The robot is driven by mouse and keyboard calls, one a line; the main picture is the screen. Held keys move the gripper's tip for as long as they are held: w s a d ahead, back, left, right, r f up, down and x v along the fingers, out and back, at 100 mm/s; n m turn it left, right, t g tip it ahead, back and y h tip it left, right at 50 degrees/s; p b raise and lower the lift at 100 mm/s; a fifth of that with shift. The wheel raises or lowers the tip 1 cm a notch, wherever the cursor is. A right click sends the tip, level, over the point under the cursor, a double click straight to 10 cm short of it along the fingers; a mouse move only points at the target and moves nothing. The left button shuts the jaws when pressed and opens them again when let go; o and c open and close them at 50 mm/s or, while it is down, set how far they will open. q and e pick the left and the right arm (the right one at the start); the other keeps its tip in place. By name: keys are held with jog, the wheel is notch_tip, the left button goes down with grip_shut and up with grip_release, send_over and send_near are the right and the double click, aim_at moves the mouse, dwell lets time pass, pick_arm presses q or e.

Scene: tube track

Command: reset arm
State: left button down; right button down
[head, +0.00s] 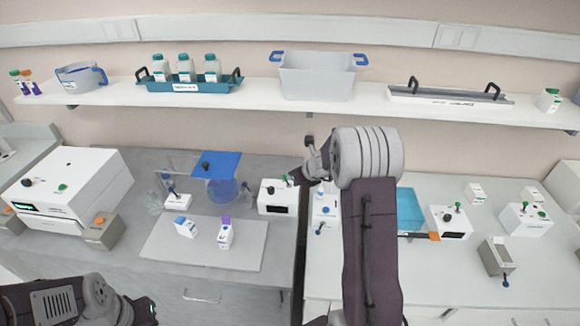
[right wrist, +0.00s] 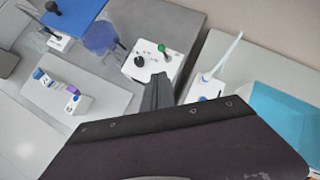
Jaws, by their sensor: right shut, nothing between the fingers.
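My right arm rises through the middle of the head view and bends left at its elbow. My right gripper (head: 297,176) hangs near the white box with black and green knobs (head: 277,197). In the right wrist view the gripper's dark fingers (right wrist: 157,90) are together and empty, in front of that same white box (right wrist: 158,60). Whether they touch it I cannot tell. My left arm lies low at the bottom left of the head view. Its gripper end (head: 145,311) shows only in part at the lower edge, and its fingers cannot be made out.
A large white machine (head: 70,182) stands left. Several white devices and a blue tray (head: 410,208) stand right. A shelf (head: 250,94) with bins runs above.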

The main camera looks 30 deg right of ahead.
jog(key=s+a+r+n+y+b, duration=0.1)
jog(key=a+n+b, duration=0.1)
jog(key=a, duration=0.4)
jog(key=a+r+n+y+b, duration=0.1)
jog(key=a+n, duration=0.2)
jog(key=a, duration=0.2)
jog(key=s+a+f+n+g+b, duration=0.2)
jog(key=s+a+f+n+g, duration=0.15)
jog(key=s+a+n, duration=0.65)
jog(key=s+d+f+n+g, duration=0.1)
jog(key=s+d+f+n, duration=0.1)
jog(key=s+n, duration=0.6)
jog(key=s+d+f+n+g+h, duration=0.1)
jog(key=s+d+f+n+g, duration=0.1)
jog(key=s+n, duration=0.6)
jog(key=d+f+n, duration=0.1)
jog(key=f+n, duration=0.1)
jog(key=n, duration=0.1)
jog(key=shift+s+d+n+h, duration=0.25)
jog(key=shift+d+n+h, duration=0.05)
jog(key=shift+d+g, duration=0.1)
jog(key=shift+g, duration=0.15)
